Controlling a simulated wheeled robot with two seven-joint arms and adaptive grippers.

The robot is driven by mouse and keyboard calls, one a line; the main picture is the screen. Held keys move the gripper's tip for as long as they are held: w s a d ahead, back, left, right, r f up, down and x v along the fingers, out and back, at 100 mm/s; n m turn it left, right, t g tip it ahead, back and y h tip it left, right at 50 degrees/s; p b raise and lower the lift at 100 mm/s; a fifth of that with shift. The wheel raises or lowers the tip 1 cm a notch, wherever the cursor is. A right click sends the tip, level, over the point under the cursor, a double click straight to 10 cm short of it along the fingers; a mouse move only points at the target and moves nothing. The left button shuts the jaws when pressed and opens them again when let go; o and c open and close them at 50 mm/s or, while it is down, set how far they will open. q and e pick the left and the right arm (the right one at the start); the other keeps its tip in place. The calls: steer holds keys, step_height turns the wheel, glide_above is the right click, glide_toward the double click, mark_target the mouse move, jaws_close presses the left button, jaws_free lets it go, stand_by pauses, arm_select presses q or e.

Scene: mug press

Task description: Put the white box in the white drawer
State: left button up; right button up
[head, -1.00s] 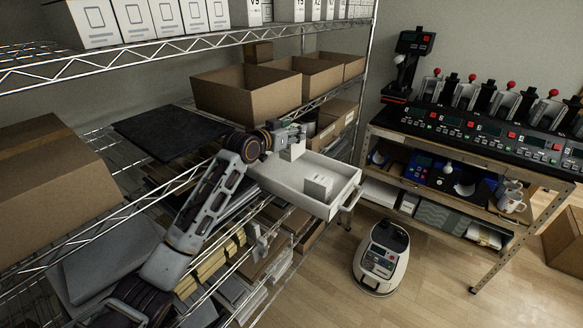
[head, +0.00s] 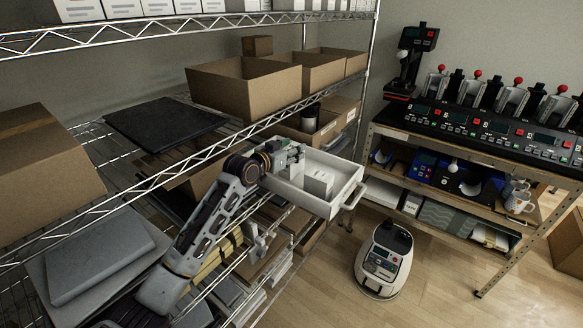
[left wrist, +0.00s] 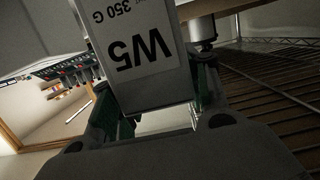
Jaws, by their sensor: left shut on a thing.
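My left gripper (head: 291,156) is over the far left part of the white drawer (head: 345,197). It is shut on a white box (left wrist: 140,50) that fills the middle of the left wrist view, with upside-down "W5" and "350 G" print. In the head view the held box is mostly hidden by the gripper and seems low in the drawer; I cannot tell if it touches the floor of it. The drawer is pulled out from the wire shelf. Another white box (head: 319,183) stands inside it, to the right of my gripper. My right gripper is not in view.
Open cardboard boxes (head: 243,88) stand on the shelf behind the drawer. A closed carton (head: 45,165) is at the left. White boxes line the top shelf. A bench with presses (head: 480,125) and a small wheeled machine (head: 384,260) stand to the right.

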arm_select(q)
steer(key=shift+f+b, duration=0.35)
steer(key=shift+f, duration=0.25)
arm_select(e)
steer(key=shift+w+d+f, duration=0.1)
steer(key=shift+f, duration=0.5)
arm_select(q)
steer(key=shift+f+b, duration=1.65)
steer(key=shift+f, duration=0.45)
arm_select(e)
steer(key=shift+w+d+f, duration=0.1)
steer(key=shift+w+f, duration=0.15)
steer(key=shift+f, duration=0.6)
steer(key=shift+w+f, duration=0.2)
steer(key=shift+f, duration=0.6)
arm_select(q)
steer(key=o, duration=1.3)
steer(key=shift+f, duration=0.1)
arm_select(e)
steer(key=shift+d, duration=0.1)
arm_select(q)
steer(key=shift+p+v, duration=1.7)
steer(key=shift+v, duration=1.25)
steer(key=shift+p+v, duration=1.25)
steer(key=shift+v, duration=1.9)
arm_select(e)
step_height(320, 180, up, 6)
